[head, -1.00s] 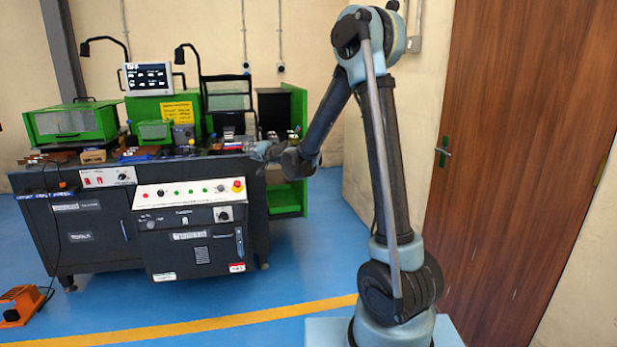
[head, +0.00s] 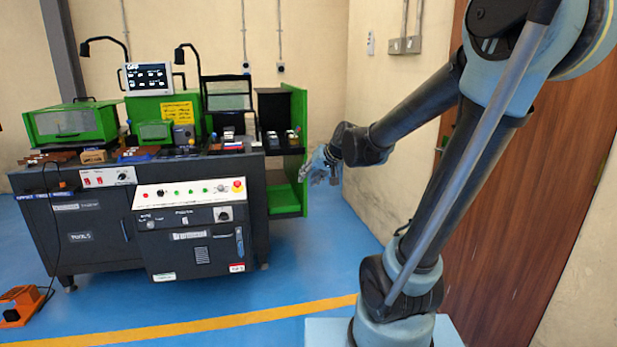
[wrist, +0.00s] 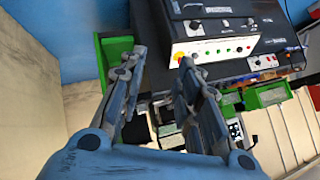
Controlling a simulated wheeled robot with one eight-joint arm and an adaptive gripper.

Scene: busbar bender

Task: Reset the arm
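My gripper (head: 322,166) hangs in the air to the right of the busbar bender (head: 90,235), beside the green shelf unit (head: 287,200), in the head view. My arm reaches to it from the right. In the wrist view my gripper (wrist: 160,68) has its two fingers spread apart with nothing between them. The bender (wrist: 215,30) and its control panel appear upside down beyond the fingers.
A brown door (head: 540,190) and a pale wall stand close to my arm on the right. An orange foot pedal (head: 18,305) lies on the blue floor at left. The floor between me and the bender is clear, with a yellow line (head: 220,322).

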